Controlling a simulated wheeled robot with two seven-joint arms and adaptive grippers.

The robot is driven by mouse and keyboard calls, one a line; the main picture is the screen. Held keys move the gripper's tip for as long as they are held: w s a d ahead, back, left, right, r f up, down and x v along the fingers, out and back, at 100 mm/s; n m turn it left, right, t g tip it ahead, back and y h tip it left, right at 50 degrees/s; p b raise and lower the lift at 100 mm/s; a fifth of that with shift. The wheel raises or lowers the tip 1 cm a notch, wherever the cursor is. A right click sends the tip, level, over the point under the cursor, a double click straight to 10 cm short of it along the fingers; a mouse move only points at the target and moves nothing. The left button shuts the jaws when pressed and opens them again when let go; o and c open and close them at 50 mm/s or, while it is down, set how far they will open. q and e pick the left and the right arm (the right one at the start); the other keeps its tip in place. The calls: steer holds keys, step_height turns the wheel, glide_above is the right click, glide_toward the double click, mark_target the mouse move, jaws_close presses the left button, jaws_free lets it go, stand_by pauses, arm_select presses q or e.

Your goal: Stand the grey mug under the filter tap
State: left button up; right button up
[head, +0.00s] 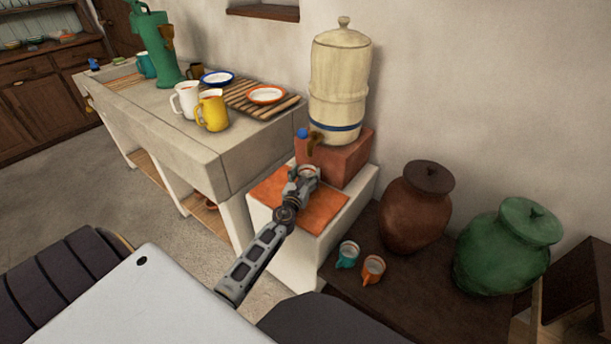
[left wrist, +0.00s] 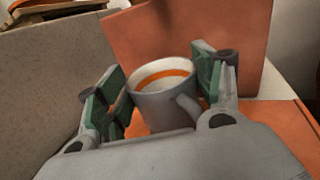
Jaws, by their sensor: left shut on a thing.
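The grey mug (left wrist: 158,105), with an orange band inside its rim, sits between the fingers of my left gripper (left wrist: 166,82) in the left wrist view. Its handle points toward the wrist. In the head view my left gripper (head: 303,179) is over the orange tile (head: 328,207), just in front of and below the filter tap (head: 315,141), and mostly hides the mug. The tap is on a cream water filter (head: 339,85) standing on a red block (head: 343,160). I cannot tell whether the mug's base touches the tile. My right gripper is not in view.

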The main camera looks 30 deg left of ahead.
arm_select(q)
steer(key=o, duration=1.1)
steer(key=shift+f, duration=0.1)
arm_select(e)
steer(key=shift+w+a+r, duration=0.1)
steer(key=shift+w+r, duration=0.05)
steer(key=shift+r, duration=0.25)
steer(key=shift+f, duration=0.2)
